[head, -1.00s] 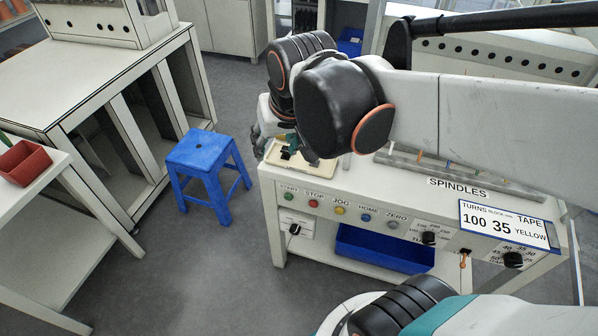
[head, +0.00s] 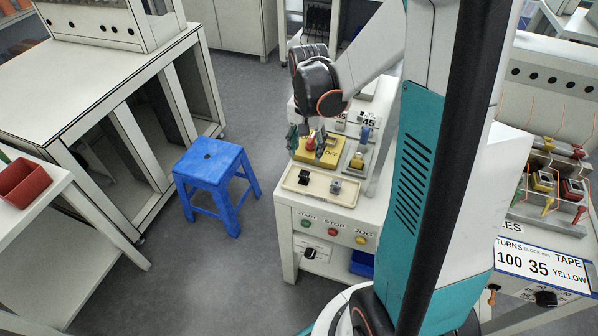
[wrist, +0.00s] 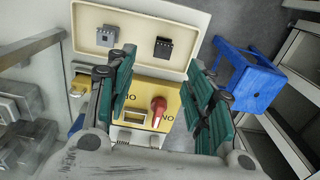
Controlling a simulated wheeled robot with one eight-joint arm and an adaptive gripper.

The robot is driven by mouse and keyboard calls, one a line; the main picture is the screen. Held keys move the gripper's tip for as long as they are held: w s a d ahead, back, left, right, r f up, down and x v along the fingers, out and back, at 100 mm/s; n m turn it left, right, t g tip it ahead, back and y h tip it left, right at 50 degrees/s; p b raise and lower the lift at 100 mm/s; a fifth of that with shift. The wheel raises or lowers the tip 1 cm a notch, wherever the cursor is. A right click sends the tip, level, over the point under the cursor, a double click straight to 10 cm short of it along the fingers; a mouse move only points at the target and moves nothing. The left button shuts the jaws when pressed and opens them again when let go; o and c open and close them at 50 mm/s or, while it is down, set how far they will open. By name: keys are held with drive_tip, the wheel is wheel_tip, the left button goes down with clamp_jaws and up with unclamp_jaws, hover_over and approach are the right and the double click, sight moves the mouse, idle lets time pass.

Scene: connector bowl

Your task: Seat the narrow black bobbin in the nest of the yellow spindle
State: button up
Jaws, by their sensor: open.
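A small black bobbin (head: 303,178) lies at the left of a shallow cream tray (head: 312,198) on the bench's left end. In the wrist view the black bobbin (wrist: 163,47) sits in the same tray, right of a grey block (wrist: 107,36).
The bench's sign (head: 540,265) reads 100, 35, YELLOW. A blue stool (head: 212,165) stands on the floor to the left.

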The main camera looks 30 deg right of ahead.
drive_tip(key=b, duration=0.2)
hover_over(304, 174)
drive_tip(key=s, duration=0.1)
wheel_tip(304, 174, down, 6)
drive_tip(key=shift+f, duration=0.2)
drive_tip(key=shift+w+f+b, duration=0.25)
drive_tip(key=shift+f+b, duration=0.45)
drive_tip(key=shift+f, duration=0.65)
drive_tip(key=shift+w+f+b, duration=0.2)
drive_tip(key=shift+f+b, duration=0.5)
drive_tip(key=shift+f, duration=0.65)
drive_tip(key=shift+r, duration=0.1)
drive_tip(key=c, duration=1)
